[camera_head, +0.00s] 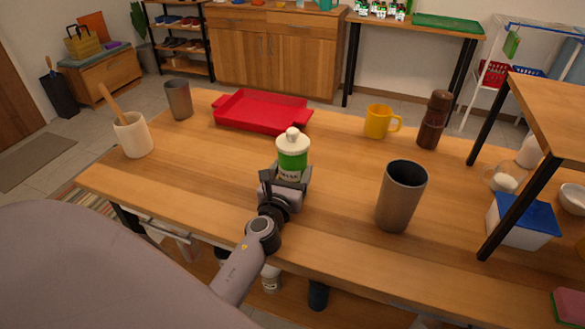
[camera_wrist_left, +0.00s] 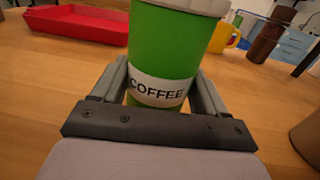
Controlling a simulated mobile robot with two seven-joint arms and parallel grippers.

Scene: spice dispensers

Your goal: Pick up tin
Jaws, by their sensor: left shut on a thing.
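The tin (camera_head: 292,158) is green with a white lid with a knob and a white label band. It stands upright over the table's middle. In the left wrist view the tin (camera_wrist_left: 168,55) fills the space between the fingers, and its label reads COFFEE. My left gripper (camera_head: 287,178) is shut on the tin's lower part, with a finger on each side; in the left wrist view the gripper (camera_wrist_left: 162,95) shows close up. The tin's base is hidden by the gripper, so I cannot tell whether it touches the table. My right gripper is not in view.
On the wooden table (camera_head: 190,172) are a red tray (camera_head: 262,112), a grey tumbler (camera_head: 400,197), a yellow mug (camera_head: 379,122), a pepper mill (camera_head: 433,120), a smaller cup (camera_head: 178,100) and a white utensil pot (camera_head: 133,135). A raised shelf (camera_head: 550,110) stands at right.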

